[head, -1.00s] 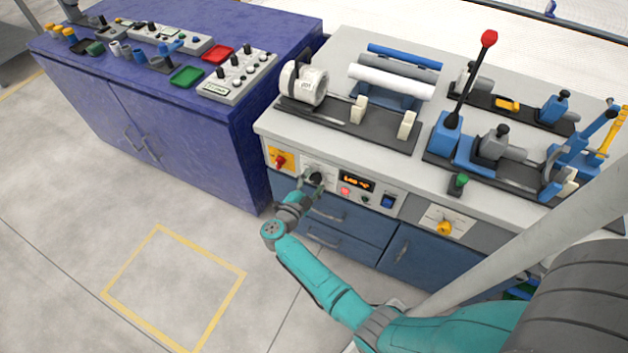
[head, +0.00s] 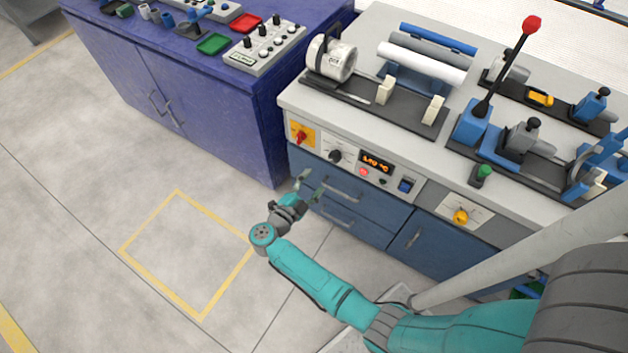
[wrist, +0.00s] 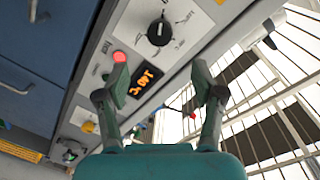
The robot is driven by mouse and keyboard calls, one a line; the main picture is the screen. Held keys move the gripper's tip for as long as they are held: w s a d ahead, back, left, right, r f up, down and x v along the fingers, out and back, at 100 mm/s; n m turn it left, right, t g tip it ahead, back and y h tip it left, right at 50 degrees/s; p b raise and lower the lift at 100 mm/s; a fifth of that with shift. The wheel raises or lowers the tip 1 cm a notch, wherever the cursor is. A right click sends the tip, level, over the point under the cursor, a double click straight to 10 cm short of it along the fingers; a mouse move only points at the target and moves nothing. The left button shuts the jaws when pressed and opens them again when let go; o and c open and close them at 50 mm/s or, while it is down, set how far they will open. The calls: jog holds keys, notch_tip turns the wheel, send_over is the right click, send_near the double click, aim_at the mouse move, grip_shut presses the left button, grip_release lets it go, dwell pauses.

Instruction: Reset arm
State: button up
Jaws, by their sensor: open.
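My gripper (head: 308,186) is open and empty in the head view. It hangs in front of the blue drawers of the workbench, below the control panel and apart from it. In the wrist view my gripper (wrist: 163,88) shows its two fingers spread, with nothing between them. The black rotary knob (head: 336,156) is on the panel above the gripper; it also shows in the wrist view (wrist: 159,32). The lit orange display (head: 376,162) sits to its right, with digits too small to read surely. My teal arm reaches in from the lower right.
The workbench top (head: 360,30) carries pipes (head: 430,50), clamps and a red-knobbed lever (head: 531,24). A purple cabinet (head: 190,90) with trays stands to the left. The floor around the yellow square (head: 186,255) is clear.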

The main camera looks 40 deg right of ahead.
dwell(0.4)
jog(key=s+a+r+n+t+y, duration=0.3)
jog(key=s+n, duration=0.5)
jog(key=s, duration=0.4)
jog(key=s+a+r+n+t+y, duration=0.3)
jog(key=s+a+r+n+y, duration=0.1)
jog(key=s+r+n+y, duration=0.4)
jog(key=s+a+r+n+t+y, duration=0.3)
jog(key=s+r+n, duration=0.5)
jog(key=s, duration=0.8)
jog(key=shift+a+r+n+y, duration=0.3)
jog(key=shift+a+r+y, duration=0.3)
jog(key=shift+a+y, duration=0.45)
jog(key=shift+s+d, duration=0.1)
jog(key=shift+d, duration=0.1)
